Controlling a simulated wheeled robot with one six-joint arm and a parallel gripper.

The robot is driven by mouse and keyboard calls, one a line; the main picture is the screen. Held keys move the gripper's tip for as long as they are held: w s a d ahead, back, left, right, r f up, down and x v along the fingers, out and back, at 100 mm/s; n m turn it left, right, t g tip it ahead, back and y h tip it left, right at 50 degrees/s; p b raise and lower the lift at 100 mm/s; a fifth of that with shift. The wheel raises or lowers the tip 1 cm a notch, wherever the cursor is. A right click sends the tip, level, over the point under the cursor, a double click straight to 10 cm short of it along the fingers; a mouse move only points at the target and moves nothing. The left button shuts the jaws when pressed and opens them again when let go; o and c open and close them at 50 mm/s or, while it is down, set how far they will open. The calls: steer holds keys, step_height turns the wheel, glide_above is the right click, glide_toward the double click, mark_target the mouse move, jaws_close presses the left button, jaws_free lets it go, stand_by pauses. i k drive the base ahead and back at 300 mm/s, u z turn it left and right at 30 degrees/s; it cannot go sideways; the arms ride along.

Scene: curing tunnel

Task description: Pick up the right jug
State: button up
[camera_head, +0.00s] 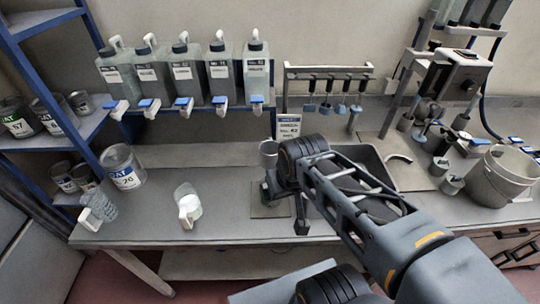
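Two small clear vessels on the grey bench could be the jugs. The right one (188,201) has a white handle and lies or leans left of the bench's middle. The left one (100,207) is ribbed and tilted near the bench's left front corner. My gripper (286,208) hangs over the middle of the bench, well to the right of both and apart from them. My arm hides part of it, so whether it is open or shut is unclear. A small grey cup (268,153) shows just behind my gripper; its lower part is hidden.
Several tapped containers (182,75) stand on a raised shelf at the back. A square plate (262,208), a sink (372,165) and a grey bucket (500,176) lie rightward. Bench between right jug and plate is clear.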

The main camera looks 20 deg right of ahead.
mark_target(187, 197)
steer(key=u, duration=0.05)
steer(key=k, duration=0.5)
steer(key=u, duration=2.45)
steer(key=i, duration=1.9)
steer(key=z, duration=3.3)
